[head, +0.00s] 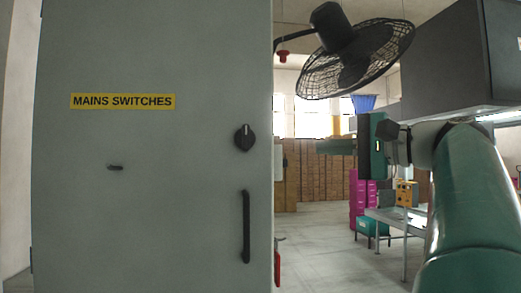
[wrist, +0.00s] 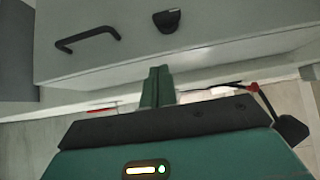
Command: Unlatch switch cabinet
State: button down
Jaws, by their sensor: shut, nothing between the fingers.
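The grey switch cabinet (head: 150,230) fills the left half of the head view, its door closed, with a yellow "MAINS SWITCHES" label (head: 123,101). A black rotary latch knob (head: 244,137) sits near the door's right edge, and a black vertical handle (head: 246,226) is below it. In the wrist view the knob (wrist: 167,20) is at the top, with the handle (wrist: 87,40) to its left. My gripper (head: 322,146) is to the right of the cabinet, apart from the knob. In the wrist view its green fingers (wrist: 157,85) are together and empty.
A black caged fan (head: 355,58) hangs at the upper right. A dark overhead unit (head: 450,60) is at the right. Magenta drawers (head: 357,199) and a metal table (head: 395,218) stand behind my arm. Open floor (head: 325,250) lies right of the cabinet.

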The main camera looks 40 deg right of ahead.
send_near(249, 139)
jog(key=w+d+f, duration=0.2)
jog(key=w+d, duration=0.2)
jog(key=w, duration=0.1)
jog(key=a, duration=0.1)
jog(key=w+a, duration=0.1)
jog(key=a, duration=0.1)
jog(key=shift+w+a, duration=0.2)
jog(key=shift+w, duration=0.4)
jog(key=shift+s+a, duration=0.1)
jog(key=shift+a, duration=0.05)
jog(key=shift+w+f, duration=0.15)
jog(key=shift+w, duration=0.05)
jog(key=shift+s, duration=0.1)
